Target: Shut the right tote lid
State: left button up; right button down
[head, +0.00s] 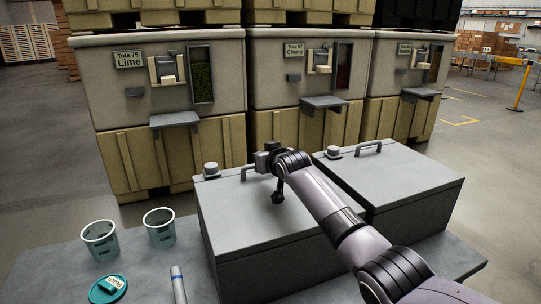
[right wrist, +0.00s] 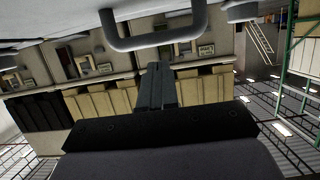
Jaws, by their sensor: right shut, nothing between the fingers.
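Two grey totes stand side by side on the table. The right tote's lid (head: 400,175) lies flat and looks shut, with a bar handle (head: 368,148) near its far edge. The left tote's lid (head: 235,205) also lies flat. My right gripper (head: 262,160) is over the far part of the left lid, close to its handle (head: 247,172), which it partly hides. In the right wrist view, which looks upside down, the right gripper (right wrist: 157,70) is shut and empty, with a handle (right wrist: 155,38) close to its tips. Contact cannot be told. My left gripper is out of view.
Round knobs (head: 211,169) (head: 334,152) sit by the lids' far edges. Large candy bins (head: 290,75) stand behind.

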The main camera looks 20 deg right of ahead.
jog(key=shift+v, duration=2.2)
jog(key=shift+s, duration=0.1)
